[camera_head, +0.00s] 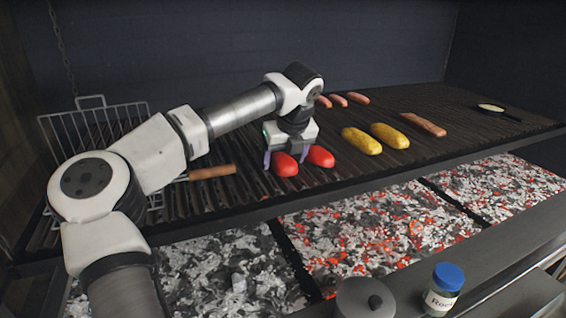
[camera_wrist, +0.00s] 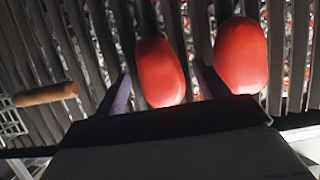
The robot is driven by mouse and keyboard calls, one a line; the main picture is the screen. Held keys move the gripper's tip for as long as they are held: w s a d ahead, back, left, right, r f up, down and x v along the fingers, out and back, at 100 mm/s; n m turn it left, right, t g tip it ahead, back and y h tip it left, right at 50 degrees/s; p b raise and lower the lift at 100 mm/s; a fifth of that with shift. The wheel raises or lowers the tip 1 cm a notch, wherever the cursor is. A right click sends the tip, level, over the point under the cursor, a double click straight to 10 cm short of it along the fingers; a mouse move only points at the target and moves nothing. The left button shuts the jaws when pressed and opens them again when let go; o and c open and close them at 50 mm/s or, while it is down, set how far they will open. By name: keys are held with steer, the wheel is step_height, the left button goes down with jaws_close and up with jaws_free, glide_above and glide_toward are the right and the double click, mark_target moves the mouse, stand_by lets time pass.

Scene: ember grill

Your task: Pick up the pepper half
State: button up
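Two red pepper halves lie side by side on the dark grill grate. The left pepper half (camera_head: 285,165) is between my gripper's two fingers, which stand apart on either side of it; it also shows in the wrist view (camera_wrist: 160,72). The right pepper half (camera_head: 320,156) lies just beyond the right finger, and in the wrist view (camera_wrist: 240,55) that finger reaches into the gap between the two. My gripper (camera_head: 283,160) is low over the grate, pointing down, with its fingers open. Gaps seem to show between fingers and pepper, though contact is hard to judge.
Two yellow corn pieces (camera_head: 362,141) lie right of the peppers, with several sausages (camera_head: 338,100) behind and a brown piece (camera_head: 423,125) farther right. A wooden handle (camera_head: 212,172) and wire basket (camera_head: 88,128) are left. Glowing coals (camera_head: 375,232) lie below.

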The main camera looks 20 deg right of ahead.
mark_target(284, 159)
steer(key=c, duration=0.9)
steer(key=shift+r+b, duration=0.95)
steer(key=shift+r, duration=8)
